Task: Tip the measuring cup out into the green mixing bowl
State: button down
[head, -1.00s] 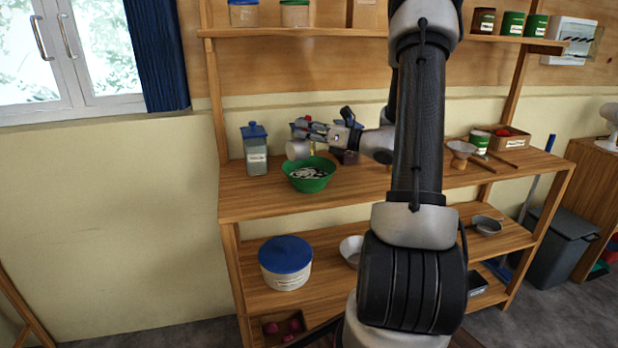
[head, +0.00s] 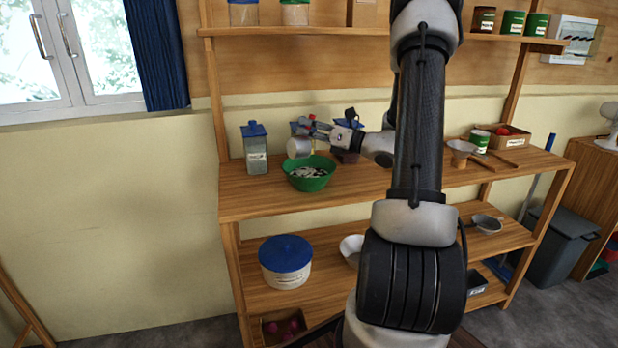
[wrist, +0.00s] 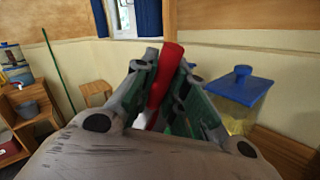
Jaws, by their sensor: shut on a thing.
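The silver measuring cup (head: 299,148) is held over the left rear of the green mixing bowl (head: 309,181) in the head view. Its tilt is hard to judge at this size, and its inside is hidden. The bowl stands upright on the wooden worktop with white and dark contents in it. My gripper (head: 315,131) is to the right of the cup. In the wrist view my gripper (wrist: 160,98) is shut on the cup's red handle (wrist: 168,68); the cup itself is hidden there.
A clear jar with a blue lid (head: 256,150) stands left of the bowl; a blue-lidded jar also shows in the wrist view (wrist: 239,90). More containers stand behind my gripper. A funnel (head: 461,150) is on the right. The worktop's front left is clear.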

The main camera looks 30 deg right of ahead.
jog(key=shift+d+m+t, duration=0.3)
jog(key=shift+d+m, duration=0.1)
jog(key=shift+m, duration=0.1)
jog(key=a+n+g, duration=0.1)
jog(key=a+n, duration=0.1)
jog(key=a+n+g+h, duration=0.1)
jog(key=a+n, duration=0.1)
jog(key=shift+s+a+r+g, duration=0.1)
jog(key=shift+a+r+g, duration=0.05)
jog(key=shift+a+g, duration=0.2)
jog(key=shift+d+f, duration=0.2)
jog(key=shift+f, duration=0.05)
jog(key=a+f+n+g+h+b, duration=0.1)
jog(key=a+f+n+h+b, duration=0.1)
jog(key=a+f+n+h, duration=0.2)
jog(key=a+f+n+g+h+b, duration=0.1)
jog(key=a+f+n+h, duration=0.3)
jog(key=a, duration=0.7)
jog(key=shift+a+f+n+g+h+b, duration=0.2)
jog(key=shift+f+n+g+h+b, duration=0.25)
jog(key=shift+n+b, duration=0.4)
